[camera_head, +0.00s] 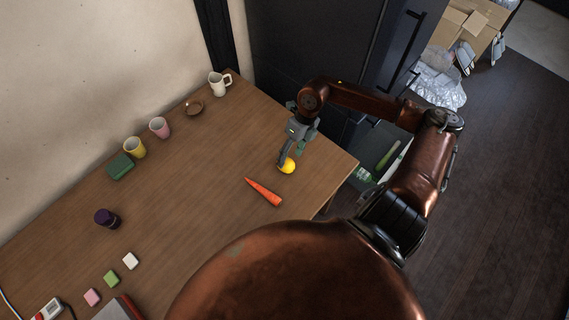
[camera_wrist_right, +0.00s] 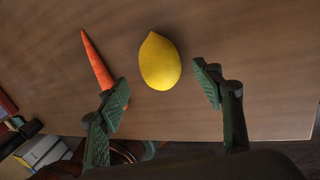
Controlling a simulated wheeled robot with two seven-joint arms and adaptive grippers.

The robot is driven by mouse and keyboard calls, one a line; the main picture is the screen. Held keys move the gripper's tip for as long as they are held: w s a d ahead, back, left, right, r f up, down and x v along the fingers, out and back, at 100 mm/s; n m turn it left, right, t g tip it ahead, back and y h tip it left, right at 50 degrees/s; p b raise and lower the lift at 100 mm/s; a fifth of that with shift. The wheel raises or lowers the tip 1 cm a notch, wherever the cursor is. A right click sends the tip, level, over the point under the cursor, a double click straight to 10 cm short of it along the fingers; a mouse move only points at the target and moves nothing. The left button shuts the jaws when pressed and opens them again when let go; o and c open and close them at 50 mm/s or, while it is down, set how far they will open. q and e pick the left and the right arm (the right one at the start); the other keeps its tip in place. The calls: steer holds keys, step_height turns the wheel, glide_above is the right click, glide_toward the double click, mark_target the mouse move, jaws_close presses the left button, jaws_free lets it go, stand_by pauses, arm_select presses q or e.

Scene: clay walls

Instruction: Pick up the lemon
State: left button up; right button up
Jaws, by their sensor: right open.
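The yellow lemon (camera_head: 288,166) lies on the wooden table near its right edge. In the right wrist view the lemon (camera_wrist_right: 160,61) lies just beyond and between the two spread fingers. My right gripper (camera_head: 291,156) is over the lemon in the head view and covers part of it. The right gripper (camera_wrist_right: 163,90) is open and empty in the wrist view. An orange carrot (camera_head: 264,192) lies beside the lemon, and it also shows in the wrist view (camera_wrist_right: 96,60). My left gripper is not in view.
The wooden table (camera_head: 200,200) has a white mug (camera_head: 219,84), a brown dish (camera_head: 195,108), a pink cup (camera_head: 160,128), a yellow cup (camera_head: 135,147) and a green box (camera_head: 121,166) along its back. A dark jar (camera_head: 107,218) stands at left. The middle is clear.

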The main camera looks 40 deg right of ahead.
mark_target(288, 160)
steer(key=x, duration=0.4)
steer(key=shift+w+d+b, duration=0.1)
steer(key=shift+w+b, duration=0.05)
steer(key=shift+b, duration=0.15)
steer(key=shift+c, duration=0.4)
steer(key=c, duration=1.2)
steer(key=shift+r, duration=0.15)
